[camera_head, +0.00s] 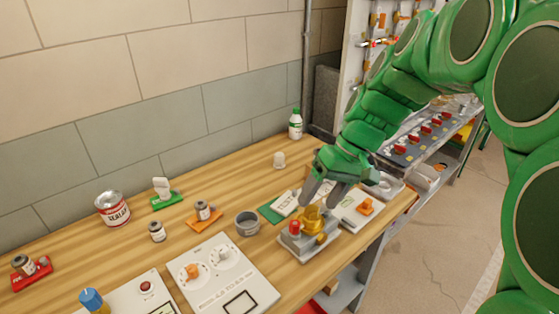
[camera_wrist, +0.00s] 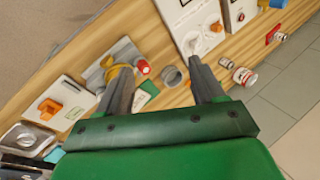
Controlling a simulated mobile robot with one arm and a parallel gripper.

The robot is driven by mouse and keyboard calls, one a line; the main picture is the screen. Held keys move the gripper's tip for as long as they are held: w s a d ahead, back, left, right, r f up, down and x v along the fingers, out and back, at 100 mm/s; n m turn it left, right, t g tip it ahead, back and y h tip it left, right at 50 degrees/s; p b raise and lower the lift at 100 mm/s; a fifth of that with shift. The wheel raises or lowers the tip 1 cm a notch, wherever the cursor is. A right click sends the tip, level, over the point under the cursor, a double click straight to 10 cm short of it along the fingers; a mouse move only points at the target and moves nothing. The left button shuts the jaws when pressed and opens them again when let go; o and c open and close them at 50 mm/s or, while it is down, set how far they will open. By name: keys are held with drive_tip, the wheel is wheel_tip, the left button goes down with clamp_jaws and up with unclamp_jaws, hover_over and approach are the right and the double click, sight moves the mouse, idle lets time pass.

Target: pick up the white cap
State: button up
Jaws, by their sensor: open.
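A small white cap-like piece (camera_head: 279,160) stands upright on the wooden bench near the wall, left of my gripper and apart from it. I cannot make it out in the wrist view. My gripper (camera_head: 322,197) is open and empty, with its fingers pointing down just above the grey fixture with a yellow valve and red knob (camera_head: 311,224). In the wrist view my gripper (camera_wrist: 162,66) shows two spread fingers with nothing between them but bench and a grey cup. Another white piece (camera_head: 162,187) stands on a green plate farther left.
A white bottle with a green lid (camera_head: 295,126) stands behind the cap-like piece. A grey cup (camera_head: 247,224), small jars, a sealant can (camera_head: 112,209) and control panels (camera_head: 222,275) cover the left and front. The bench around the cap-like piece is clear.

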drive_tip(key=w+a+f+n+t+y, duration=0.1)
drive_tip(key=w+a+f+n+y, duration=0.15)
drive_tip(key=w, duration=1.15)
drive_tip(key=w+a+f+n+y, duration=0.1)
drive_tip(key=w+a+n+y, duration=0.15)
drive_tip(key=w, duration=1.05)
drive_tip(key=n+t+y, duration=0.2)
drive_tip(key=n+y, duration=0.1)
drive_tip(key=n, duration=0.2)
approach(282, 155)
wheel_tip(282, 155, up, 3)
drive_tip(key=d, duration=0.1)
drive_tip(key=f, duration=0.1)
drive_tip(key=a+f+n, duration=0.1)
drive_tip(key=w+f+n, duration=0.1)
drive_tip(key=shift+a+f+y, duration=0.15)
drive_tip(key=shift+a+y, duration=0.05)
drive_tip(key=shift+y, duration=0.2)
drive_tip(key=shift+s+a+f+n+g, duration=0.15)
drive_tip(key=shift+a+f+n+g, duration=0.15)
drive_tip(key=shift+a+f+g, duration=0.15)
drive_tip(key=shift+x, duration=3.8)
drive_tip(key=c, duration=1.1)
